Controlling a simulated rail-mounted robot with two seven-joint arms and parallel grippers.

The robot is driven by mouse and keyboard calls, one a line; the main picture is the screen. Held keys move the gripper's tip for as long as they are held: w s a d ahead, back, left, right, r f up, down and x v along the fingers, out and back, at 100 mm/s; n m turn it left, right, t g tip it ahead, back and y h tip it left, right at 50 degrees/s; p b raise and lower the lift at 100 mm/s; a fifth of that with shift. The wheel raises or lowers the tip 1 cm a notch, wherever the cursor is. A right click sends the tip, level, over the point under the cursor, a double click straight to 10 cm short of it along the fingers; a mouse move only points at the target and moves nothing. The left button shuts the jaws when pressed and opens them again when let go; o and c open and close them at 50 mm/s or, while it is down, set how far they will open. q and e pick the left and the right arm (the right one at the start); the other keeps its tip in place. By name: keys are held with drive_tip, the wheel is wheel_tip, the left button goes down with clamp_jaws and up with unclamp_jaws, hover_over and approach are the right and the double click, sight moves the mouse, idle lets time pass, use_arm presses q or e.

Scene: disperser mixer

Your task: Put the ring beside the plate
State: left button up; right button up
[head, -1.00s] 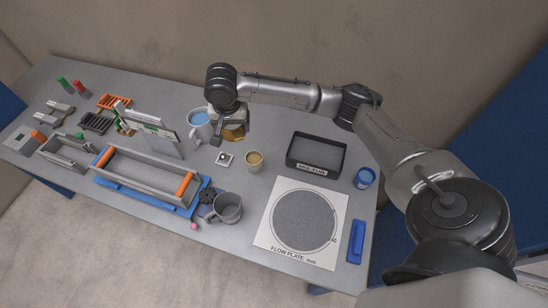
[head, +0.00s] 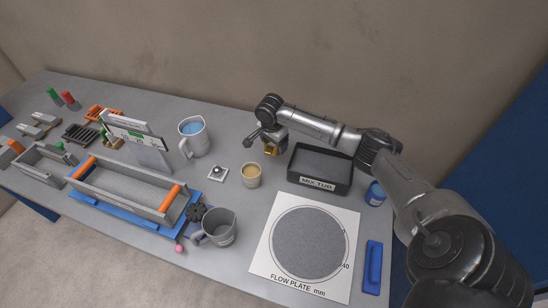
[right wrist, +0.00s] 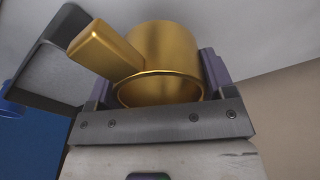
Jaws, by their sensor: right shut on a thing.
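The ring (head: 271,149) is a brass-coloured, open band with a flat tab. My right gripper (head: 270,140) is shut on it near the table's back edge, just left of the mix tub. In the right wrist view the ring (right wrist: 178,62) sits between the two fingers (right wrist: 158,82), its tab pointing to the upper left. The flow plate (head: 264,269) is a white sheet with a large grey disc, lying flat at the table's front right. The ring is apart from it. My left gripper is out of view.
A tan-filled cup (head: 251,176), a grey mug (head: 218,228) and a water jug (head: 194,138) stand to the left. A blue bar (head: 373,267) lies right of the plate.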

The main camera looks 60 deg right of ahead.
sight(275, 160)
wheel_tip(275, 160, down, 2)
drive_tip(key=shift+f, duration=0.2)
wheel_tip(275, 160, down, 4)
drive_tip(key=shift+f+b, duration=0.1)
drive_tip(key=shift+b, duration=0.55)
drive_tip(key=shift+f, duration=0.1)
drive_tip(key=o, duration=1.1)
